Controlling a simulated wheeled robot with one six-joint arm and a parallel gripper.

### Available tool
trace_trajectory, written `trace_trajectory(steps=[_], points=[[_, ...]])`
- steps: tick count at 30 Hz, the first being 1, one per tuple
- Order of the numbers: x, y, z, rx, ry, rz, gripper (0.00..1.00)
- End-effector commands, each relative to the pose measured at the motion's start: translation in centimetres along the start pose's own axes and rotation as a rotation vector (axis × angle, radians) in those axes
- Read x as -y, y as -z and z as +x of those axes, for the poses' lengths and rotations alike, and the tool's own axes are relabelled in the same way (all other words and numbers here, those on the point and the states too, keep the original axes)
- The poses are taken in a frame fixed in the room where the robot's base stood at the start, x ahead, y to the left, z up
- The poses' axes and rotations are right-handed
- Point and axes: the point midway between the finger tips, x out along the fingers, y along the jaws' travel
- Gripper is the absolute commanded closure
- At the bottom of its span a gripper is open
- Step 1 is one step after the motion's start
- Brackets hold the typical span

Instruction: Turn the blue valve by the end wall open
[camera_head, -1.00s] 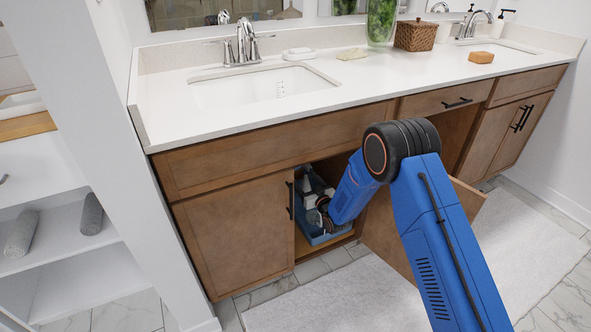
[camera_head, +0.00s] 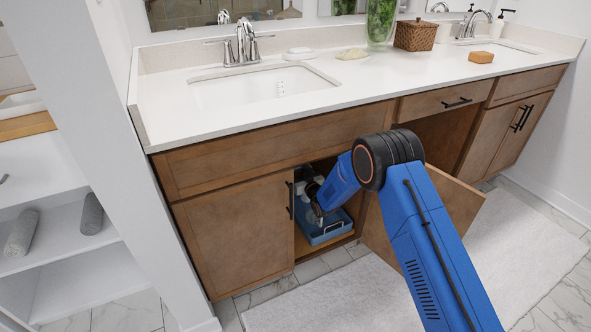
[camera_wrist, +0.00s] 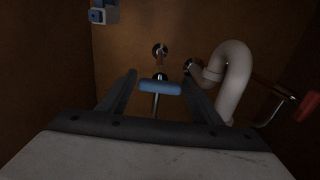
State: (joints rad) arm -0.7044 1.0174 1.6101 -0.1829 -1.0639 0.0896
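In the wrist view, a blue valve handle (camera_wrist: 160,87) lies crosswise on a metal stem, in front of the cabinet's back panel. My gripper (camera_wrist: 160,76) has its two dark fingers apart, one on each side of the handle. I cannot tell whether the fingertips touch it. In the head view my arm reaches into the open cabinet under the left sink; the valve is hidden there, and the fingers cannot be made out.
A white drain pipe (camera_wrist: 234,75) curves just right of the fingers. A red handle (camera_wrist: 306,106) is farther right. A small blue-and-white object (camera_wrist: 102,13) is at the upper left. A blue caddy (camera_head: 327,232) stands on the cabinet floor; the open door (camera_head: 455,200) is right of my arm.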

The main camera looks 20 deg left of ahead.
Motion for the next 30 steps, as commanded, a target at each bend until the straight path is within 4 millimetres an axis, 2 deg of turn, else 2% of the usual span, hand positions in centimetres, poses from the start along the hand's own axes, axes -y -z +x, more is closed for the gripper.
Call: trace_trajectory(steps=[1, 3, 4, 17, 30], points=[[0.00, 0.00, -0.01, 0.000, 0.000, 0.000, 0.54], [0.00, 0.00, -0.01, 0.000, 0.000, 0.000, 0.71], [0.00, 0.00, -0.01, 0.000, 0.000, 0.000, 0.74], [0.01, -0.02, -0.03, 0.000, 0.000, -0.078, 0.74], [0.02, -0.05, -0.04, 0.000, 0.001, -0.440, 0.74]])
